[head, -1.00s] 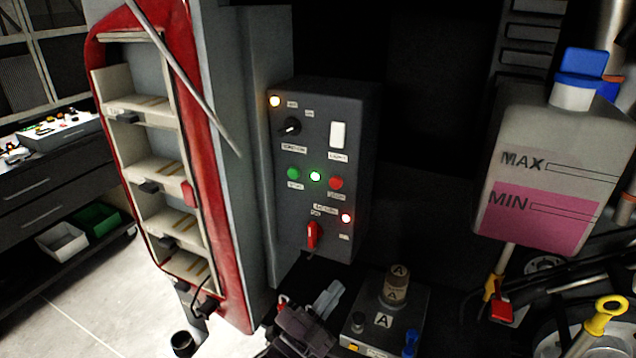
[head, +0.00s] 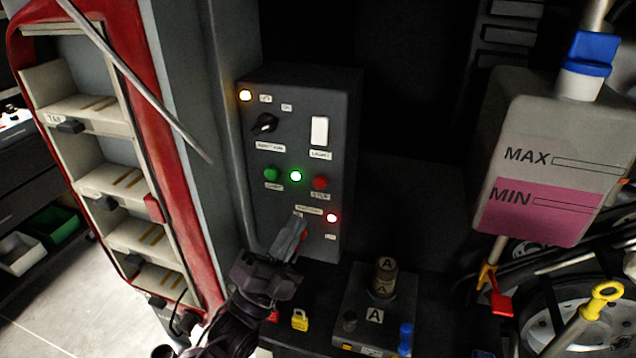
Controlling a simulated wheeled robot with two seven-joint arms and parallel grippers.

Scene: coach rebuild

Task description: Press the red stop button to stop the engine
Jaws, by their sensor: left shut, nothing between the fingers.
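The red stop button (head: 320,183) is on the dark control box (head: 346,110), right of a lit green-white lamp (head: 296,176) and a green start button (head: 271,174). My left gripper (head: 298,222) is shut and empty. In the picture its fingertips lie below and slightly left of the stop button, in front of the lower part of the box. They cover most of the red switch there; whether they touch the box I cannot tell. My right gripper is not in view.
A red lamp (head: 332,218) glows below the stop button. An amber lamp (head: 245,95), a black rotary knob (head: 264,124) and a white switch (head: 319,131) are higher up. A bottle (head: 560,130) with pink liquid stands at right, and a box marked A (head: 347,310) stands below.

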